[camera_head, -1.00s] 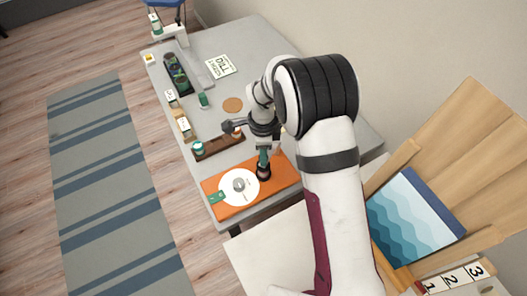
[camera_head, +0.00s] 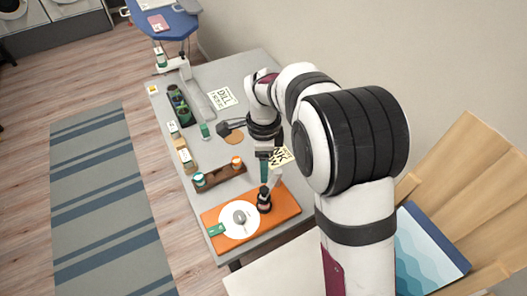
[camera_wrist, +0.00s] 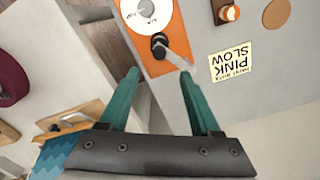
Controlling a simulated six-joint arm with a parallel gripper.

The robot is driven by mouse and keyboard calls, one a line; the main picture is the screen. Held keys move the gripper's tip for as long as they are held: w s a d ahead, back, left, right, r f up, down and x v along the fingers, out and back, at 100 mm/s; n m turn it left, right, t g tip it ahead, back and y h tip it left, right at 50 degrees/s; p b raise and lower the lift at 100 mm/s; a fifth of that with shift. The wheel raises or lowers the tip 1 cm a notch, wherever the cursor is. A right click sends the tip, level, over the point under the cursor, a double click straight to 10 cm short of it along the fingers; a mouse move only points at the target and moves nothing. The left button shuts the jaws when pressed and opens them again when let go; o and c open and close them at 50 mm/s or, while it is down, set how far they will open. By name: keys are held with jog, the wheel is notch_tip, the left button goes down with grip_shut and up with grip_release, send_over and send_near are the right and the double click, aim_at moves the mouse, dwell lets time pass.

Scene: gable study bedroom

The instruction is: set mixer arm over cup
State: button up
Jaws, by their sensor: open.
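The mixer has an orange base (camera_head: 290,206) with a white disc (camera_head: 226,222) and a black post (camera_head: 264,204). Its pale arm (camera_head: 277,178) points from the post toward the upper right, away from the disc. In the wrist view the pale arm (camera_wrist: 182,57) slants down right from the black post (camera_wrist: 158,48). A small grey round thing (camera_head: 239,216), perhaps the cup, sits on the disc. My gripper (camera_wrist: 159,73) is open and empty, its teal fingers apart. In the wrist view the post and arm show between and beyond the fingertips. Touching cannot be told.
A dark wooden rack (camera_head: 226,175) with small jars stands behind the base. A "PINK SLOW" card (camera_wrist: 231,62) lies beside the mixer. A cork disc (camera_head: 234,138) and another card (camera_head: 222,98) lie farther back. A wooden tray with a blue wave picture (camera_head: 425,255) is at the right.

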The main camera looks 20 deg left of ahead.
notch_tip(320, 180, up, 6)
jog(key=shift+f, duration=0.2)
jog(key=shift+d, duration=0.1)
jog(key=s+d+r+n+y, duration=0.1)
jog(key=s+d+r+n, duration=0.2)
jog(key=s+d, duration=0.5)
jog(key=s+d+r+n, duration=0.3)
jog(key=s+d, duration=0.4)
jog(key=d, duration=0.1)
jog(key=s+d+f+n, duration=0.2)
jog(key=s, duration=0.7)
jog(key=shift+s+d+f+n+y, duration=0.15)
jog(key=shift+s+d+n+y, duration=0.1)
jog(key=shift+s+n+y, duration=0.15)
